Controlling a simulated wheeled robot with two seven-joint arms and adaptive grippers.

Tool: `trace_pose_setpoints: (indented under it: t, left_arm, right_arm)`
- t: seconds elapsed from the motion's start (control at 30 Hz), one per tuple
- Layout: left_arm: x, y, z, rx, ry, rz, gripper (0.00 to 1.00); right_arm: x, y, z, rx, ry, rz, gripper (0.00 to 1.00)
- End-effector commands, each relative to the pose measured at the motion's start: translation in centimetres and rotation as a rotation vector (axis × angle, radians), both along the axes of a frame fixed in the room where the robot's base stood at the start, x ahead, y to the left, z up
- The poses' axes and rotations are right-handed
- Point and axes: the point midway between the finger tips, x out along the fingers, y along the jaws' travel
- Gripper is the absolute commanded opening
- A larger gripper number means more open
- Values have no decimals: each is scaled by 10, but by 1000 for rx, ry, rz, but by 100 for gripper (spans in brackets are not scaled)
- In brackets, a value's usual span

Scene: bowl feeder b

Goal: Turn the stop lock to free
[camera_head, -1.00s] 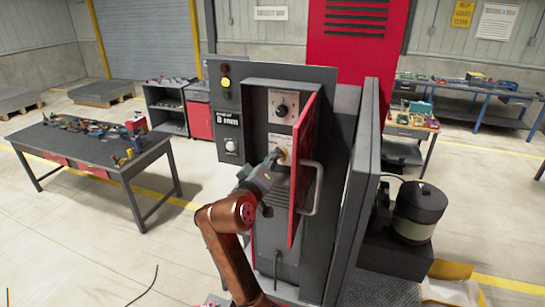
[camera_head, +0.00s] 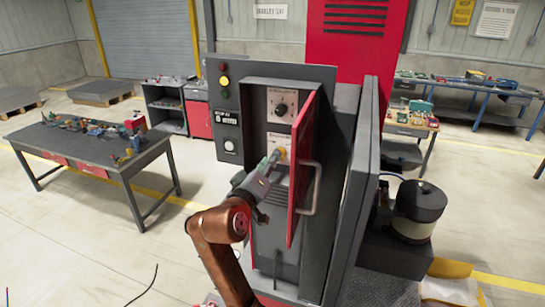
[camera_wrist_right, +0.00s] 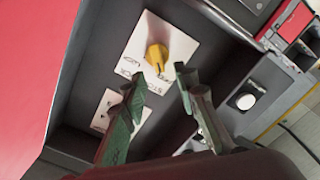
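The stop lock is a yellow knob (camera_wrist_right: 157,54) on a white lettered plate (camera_wrist_right: 137,32) in the right wrist view. Its narrow end points down in that picture, but I cannot tell which setting that is. It also shows in the head view as a small yellow spot (camera_head: 281,152) inside the open cabinet. My right gripper (camera_wrist_right: 157,80) is open, its two green-grey fingers apart and empty just short of the knob. In the head view, the right gripper (camera_head: 273,160) points up at the plate. My left gripper is not in view.
The open red door (camera_head: 305,175) with its handle (camera_head: 312,190) stands close to the right of my gripper. A black dial (camera_head: 281,109) sits above the knob. A display and signal lamps (camera_head: 224,82) are on the left panel. A workbench (camera_head: 90,145) stands to the left.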

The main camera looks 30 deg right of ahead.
Motion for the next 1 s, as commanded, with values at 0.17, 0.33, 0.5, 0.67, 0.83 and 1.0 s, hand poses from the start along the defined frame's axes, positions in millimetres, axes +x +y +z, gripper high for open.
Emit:
trace_pose_setpoints:
  t: [0.17, 0.33, 0.5, 0.67, 0.83, 1.0]
  left_arm:
    - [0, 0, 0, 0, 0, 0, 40]
    - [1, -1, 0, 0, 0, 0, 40]
    - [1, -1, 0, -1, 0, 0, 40]
    - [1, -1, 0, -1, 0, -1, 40]
    - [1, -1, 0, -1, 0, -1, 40]
    - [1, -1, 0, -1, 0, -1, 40]
  right_arm:
    - [-25, 31, 0, 2, -1, 4, 28]
    - [-44, 53, -1, 1, 1, 3, 28]
    - [-55, 65, 0, 0, 0, 1, 28]
    - [-58, 67, 0, 0, 0, 0, 28]
    - [-58, 67, 0, 0, 0, 0, 28]
    - [-57, 67, 0, 0, 0, 0, 28]
